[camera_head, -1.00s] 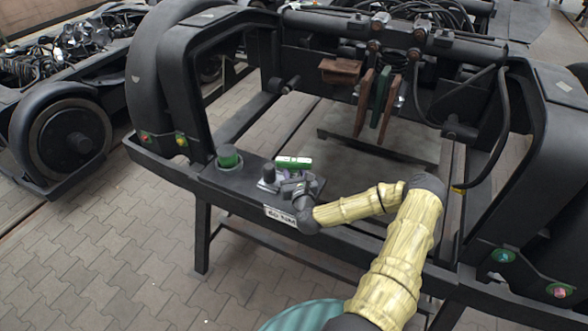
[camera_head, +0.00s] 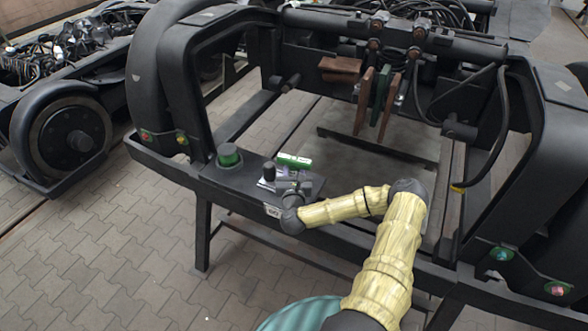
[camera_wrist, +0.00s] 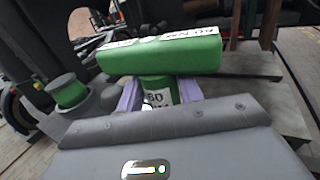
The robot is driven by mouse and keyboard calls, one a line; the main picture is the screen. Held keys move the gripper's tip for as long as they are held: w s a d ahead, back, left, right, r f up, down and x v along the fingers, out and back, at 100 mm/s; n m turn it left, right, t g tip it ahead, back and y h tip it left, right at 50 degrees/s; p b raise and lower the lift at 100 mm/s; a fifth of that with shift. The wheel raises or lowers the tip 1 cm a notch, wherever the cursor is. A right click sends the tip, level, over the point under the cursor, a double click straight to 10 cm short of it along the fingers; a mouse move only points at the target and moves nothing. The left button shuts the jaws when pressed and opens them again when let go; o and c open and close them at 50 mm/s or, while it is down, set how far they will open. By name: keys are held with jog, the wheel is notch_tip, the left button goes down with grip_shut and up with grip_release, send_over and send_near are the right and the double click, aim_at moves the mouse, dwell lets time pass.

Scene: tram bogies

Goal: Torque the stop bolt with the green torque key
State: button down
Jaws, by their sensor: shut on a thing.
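The green torque key (camera_head: 294,160) has a bar-shaped head with a white label. In the wrist view the key (camera_wrist: 160,56) stands with its bar crosswise above a green shank marked 60. My gripper (camera_wrist: 160,93) is shut on this shank, with a purple pad on either side. In the head view my gripper (camera_head: 291,180) is low over the dark plate on the frame's front beam. A short dark post (camera_head: 269,171) stands just left of it; I cannot tell whether this is the stop bolt. The key's lower end is hidden behind my gripper.
A dark cylinder with a green band (camera_head: 229,156) stands on the beam to the left; it also shows in the wrist view (camera_wrist: 68,92). Brown and green pads (camera_head: 380,97) hang farther back.

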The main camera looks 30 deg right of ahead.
aim_at(294, 158)
jog(key=shift+m+g+h, duration=0.5)
jog(key=shift+m+h, duration=0.2)
jog(key=shift+h, duration=0.2)
jog(key=shift+m+g+h, duration=1)
jog(key=shift+h, duration=0.3)
jog(key=shift+a+m+g+h, duration=0.1)
jog(key=shift+m+g+h, duration=0.2)
jog(key=shift+g, duration=0.1)
jog(key=shift+r+p, duration=1.95)
jog(key=shift+r, duration=1.15)
